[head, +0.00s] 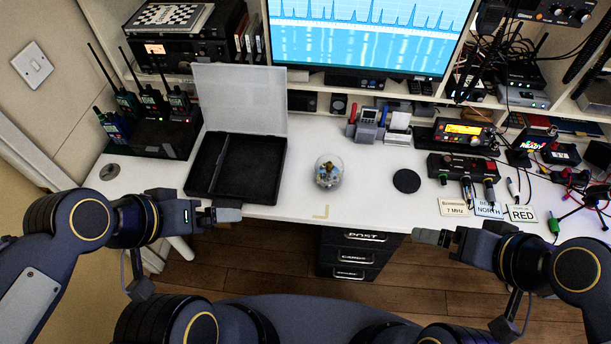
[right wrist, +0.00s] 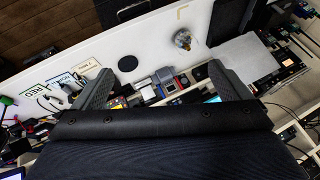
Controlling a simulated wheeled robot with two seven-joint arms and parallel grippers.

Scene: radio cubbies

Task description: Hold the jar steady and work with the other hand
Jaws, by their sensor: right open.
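A clear round jar (head: 328,184) with small blue and tan pieces inside stands on the white desk near its front middle. It also shows in the right wrist view (right wrist: 183,38). A flat black disc (head: 406,181), perhaps its lid, lies on the desk to the right of the jar; the right wrist view shows the disc too (right wrist: 128,64). My left gripper (head: 238,214) is at the desk's front edge, left of the jar and apart from it; its jaw gap is unclear. My right gripper (head: 418,236) is open and empty in front of the desk, below the disc.
A black two-compartment case (head: 273,172) with its pale lid raised stands left of the jar. Label cards (head: 487,209) and a black control box (head: 463,170) are at the right. Radios (head: 152,104) stand back left. The desk around the jar is clear.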

